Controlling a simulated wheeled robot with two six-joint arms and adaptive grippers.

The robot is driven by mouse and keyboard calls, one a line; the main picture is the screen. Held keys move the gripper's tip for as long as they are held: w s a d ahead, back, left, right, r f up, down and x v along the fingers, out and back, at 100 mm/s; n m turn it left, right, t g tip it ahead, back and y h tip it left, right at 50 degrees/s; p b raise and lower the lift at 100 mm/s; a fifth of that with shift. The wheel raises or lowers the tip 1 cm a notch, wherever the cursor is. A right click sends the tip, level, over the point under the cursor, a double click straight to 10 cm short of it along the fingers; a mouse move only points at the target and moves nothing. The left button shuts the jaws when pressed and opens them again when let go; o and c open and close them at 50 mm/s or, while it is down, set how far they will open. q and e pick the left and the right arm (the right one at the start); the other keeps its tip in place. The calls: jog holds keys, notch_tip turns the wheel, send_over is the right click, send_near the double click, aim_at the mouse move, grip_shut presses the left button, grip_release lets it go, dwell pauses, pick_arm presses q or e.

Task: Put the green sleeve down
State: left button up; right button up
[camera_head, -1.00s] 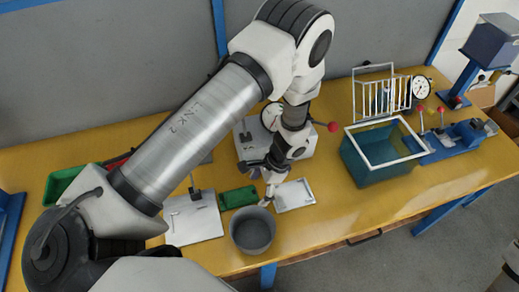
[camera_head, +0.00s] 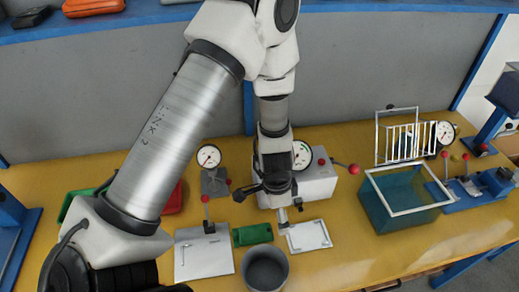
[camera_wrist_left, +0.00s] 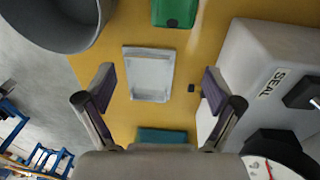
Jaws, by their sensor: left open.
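My left gripper (camera_head: 291,209) is open above the far edge of a small white tray (camera_head: 308,236). In the left wrist view its two fingers (camera_wrist_left: 157,86) are spread wide with nothing between them. The white tray (camera_wrist_left: 150,75) shows beyond the fingertips, with a pale recessed middle that looks empty. I cannot make out a green sleeve as such in either view. A small green tray (camera_head: 252,235) lies just left of the white one, and it also shows at the top of the wrist view (camera_wrist_left: 175,12). My right gripper is not in view.
A grey round bin (camera_head: 265,270) stands at the front edge. A white machine marked SEAL (camera_wrist_left: 268,85) is close beside the gripper. A teal bin with a white rim (camera_head: 405,208) and a white wire rack (camera_head: 402,143) are at right. Bare table lies between tray and teal bin.

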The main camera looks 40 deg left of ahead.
aim_at(259, 232)
pick_arm(q)
jog(key=shift+y, duration=0.5)
jog(key=s+a, duration=0.3)
jog(key=a, duration=0.1)
jog(key=shift+s+f, duration=0.25)
jog(key=shift+s, duration=0.15)
jog(key=f+b, duration=0.7)
jog(key=f, duration=0.1)
jog(key=shift+w+d+b, duration=0.1)
jog(key=shift+w+b, duration=0.1)
jog(key=shift+b, duration=0.15)
jog(key=shift+r, duration=0.2)
jog(key=c, duration=1.4)
jog(key=shift+o, duration=0.2)
jog(key=shift+r, duration=0.1)
